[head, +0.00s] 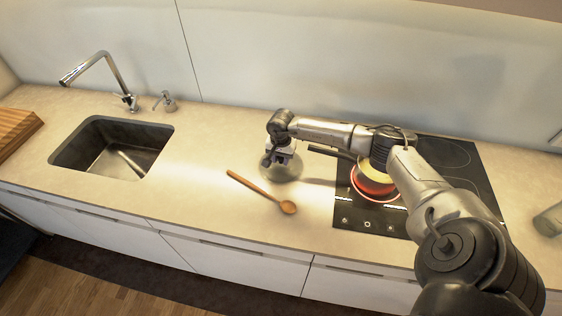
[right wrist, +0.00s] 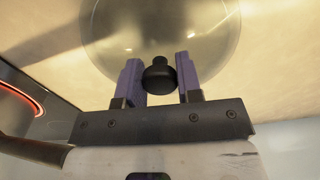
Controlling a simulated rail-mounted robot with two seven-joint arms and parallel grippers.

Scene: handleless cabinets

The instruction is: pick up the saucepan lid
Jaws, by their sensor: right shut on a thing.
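The saucepan lid (head: 289,174) is a round, see-through glass disc with a dark knob (right wrist: 158,76). In the head view it is at the counter, left of the hob. My right gripper (head: 279,158) is above the lid, pointing down. In the right wrist view its two purple fingers (right wrist: 159,82) stand on either side of the knob, shut on it. The lid's glass (right wrist: 160,30) spreads beyond the fingertips. I cannot tell whether the lid touches the counter. My left gripper is in neither view.
A saucepan (head: 370,184) sits on a glowing red ring of the black hob (head: 453,178), its dark handle pointing left. A wooden spoon (head: 262,191) lies just left of the lid. The sink (head: 113,147) is farther left. Bare counter (head: 200,195) lies between.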

